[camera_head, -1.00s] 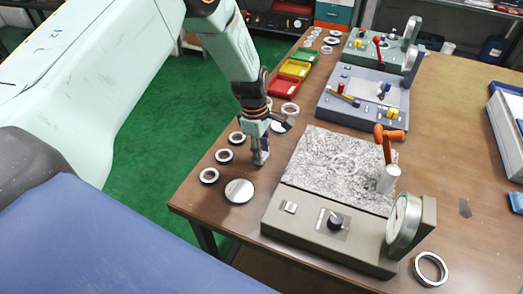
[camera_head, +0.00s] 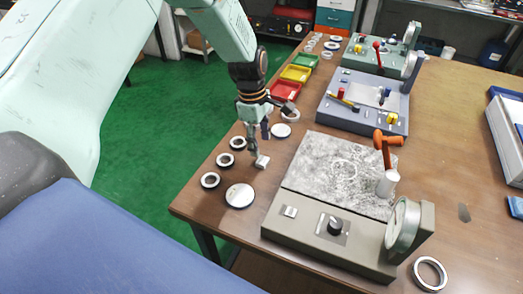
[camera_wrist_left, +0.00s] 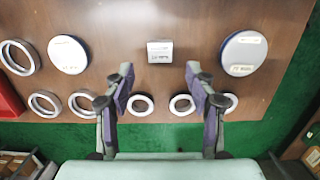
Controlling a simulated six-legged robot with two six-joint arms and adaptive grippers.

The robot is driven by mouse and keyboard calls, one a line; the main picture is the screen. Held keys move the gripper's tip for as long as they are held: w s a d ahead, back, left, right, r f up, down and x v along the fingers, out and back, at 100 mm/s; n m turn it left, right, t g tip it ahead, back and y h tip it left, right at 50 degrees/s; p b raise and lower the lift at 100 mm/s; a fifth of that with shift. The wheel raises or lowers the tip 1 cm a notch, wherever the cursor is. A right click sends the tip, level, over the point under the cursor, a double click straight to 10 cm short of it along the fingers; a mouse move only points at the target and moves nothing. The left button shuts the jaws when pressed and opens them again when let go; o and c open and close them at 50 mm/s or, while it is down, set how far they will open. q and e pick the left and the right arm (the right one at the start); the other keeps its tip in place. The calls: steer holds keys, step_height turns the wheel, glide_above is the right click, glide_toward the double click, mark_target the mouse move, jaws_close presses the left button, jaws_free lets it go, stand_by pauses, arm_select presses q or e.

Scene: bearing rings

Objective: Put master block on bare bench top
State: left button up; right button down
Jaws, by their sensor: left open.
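The master block (camera_head: 263,161) is a small silver-grey block lying on the brown bench top (camera_head: 440,130), left of the nearest grey gauge stand. In the left wrist view the block (camera_wrist_left: 159,51) lies flat on bare wood, with dark marks on its face. My left gripper (camera_head: 259,145) is just above and beside the block. In the left wrist view its two fingers (camera_wrist_left: 159,76) are spread apart with nothing between them, and the block lies beyond their tips, clear of both. My right gripper is in neither view.
A silver disc (camera_head: 240,195) and several bearing rings (camera_head: 225,159) lie along the left bench edge. The nearest gauge stand (camera_head: 325,225) has an orange-handled lever (camera_head: 388,140). A blue-grey stand (camera_head: 360,105) and coloured trays (camera_head: 285,88) are behind. A loose ring (camera_head: 430,272) lies front right.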

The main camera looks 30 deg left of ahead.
arm_select(q)
step_height(320, 180, up, 6)
steer(key=shift+a, duration=0.35)
